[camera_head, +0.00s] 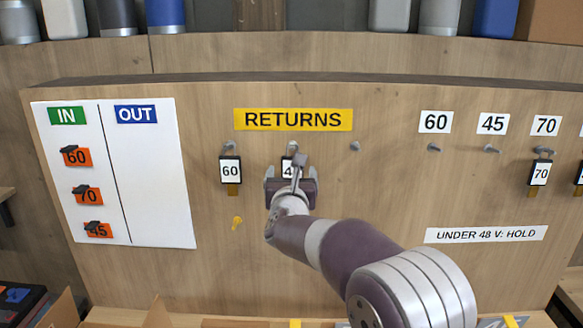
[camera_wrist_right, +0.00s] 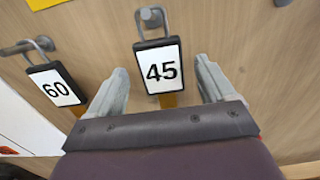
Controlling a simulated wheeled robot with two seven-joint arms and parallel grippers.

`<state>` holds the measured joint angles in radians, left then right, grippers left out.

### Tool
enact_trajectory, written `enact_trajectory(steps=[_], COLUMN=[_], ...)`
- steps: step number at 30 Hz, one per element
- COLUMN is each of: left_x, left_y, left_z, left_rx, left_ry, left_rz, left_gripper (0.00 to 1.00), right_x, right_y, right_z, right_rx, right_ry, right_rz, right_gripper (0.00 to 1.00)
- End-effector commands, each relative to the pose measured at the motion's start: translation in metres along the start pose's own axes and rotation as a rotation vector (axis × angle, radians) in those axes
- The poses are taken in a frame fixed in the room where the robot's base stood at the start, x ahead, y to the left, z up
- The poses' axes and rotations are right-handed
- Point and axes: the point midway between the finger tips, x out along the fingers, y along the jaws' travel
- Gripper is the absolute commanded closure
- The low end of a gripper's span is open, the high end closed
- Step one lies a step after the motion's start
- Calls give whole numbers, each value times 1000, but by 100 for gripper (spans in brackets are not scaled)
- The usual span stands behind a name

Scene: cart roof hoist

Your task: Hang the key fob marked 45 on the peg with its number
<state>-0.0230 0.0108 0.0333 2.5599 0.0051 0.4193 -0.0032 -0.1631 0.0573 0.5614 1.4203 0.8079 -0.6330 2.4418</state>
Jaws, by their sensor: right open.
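The fob marked 45 (camera_wrist_right: 161,68) hangs on a peg under the RETURNS sign (camera_head: 293,119). In the head view its tag (camera_head: 287,168) is mostly hidden behind my right gripper (camera_head: 291,178). In the right wrist view my right gripper (camera_wrist_right: 163,90) is open, with one finger on each side of the 45 tag and gaps between. The peg under the 45 label (camera_head: 492,123) on the right, a small grey peg (camera_head: 491,149), is bare. My left gripper is not in view.
A fob marked 60 (camera_head: 230,170) hangs left of the 45 fob; a RETURNS peg (camera_head: 355,146) to its right is bare. A fob marked 70 (camera_head: 540,172) hangs under the 70 label. The peg under 60 (camera_head: 433,147) is bare. A sign (camera_head: 486,235) reads "UNDER 48 V: HOLD". An IN/OUT board (camera_head: 150,180) holds orange tags.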

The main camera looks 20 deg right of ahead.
Motion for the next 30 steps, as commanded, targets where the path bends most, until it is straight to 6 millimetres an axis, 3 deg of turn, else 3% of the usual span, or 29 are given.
enact_trajectory(steps=[9, 14, 15, 16, 17, 19, 20, 30], left_x=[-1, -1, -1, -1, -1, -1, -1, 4], left_y=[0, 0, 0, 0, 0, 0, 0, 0], left_z=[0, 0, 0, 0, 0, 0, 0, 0], left_rx=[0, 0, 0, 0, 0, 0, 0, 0], left_ry=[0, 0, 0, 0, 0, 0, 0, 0], left_rz=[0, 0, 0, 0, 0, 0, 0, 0], left_gripper=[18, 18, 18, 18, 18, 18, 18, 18], right_x=[4, 4, 4, 4, 4, 4, 4, 4], right_y=[0, 0, 0, 0, 0, 0, 0, 0], right_z=[-1, -1, -1, -1, -1, -1, -1, 6], right_rx=[0, 0, 0, 0, 0, -1, -1, 0], right_ry=[0, 0, 0, 0, 0, 0, 0, -1], right_rz=[0, 0, 0, 0, 0, 0, 0, 0], right_gripper=[20, 72, 77, 77, 58, 80, 84, 84])
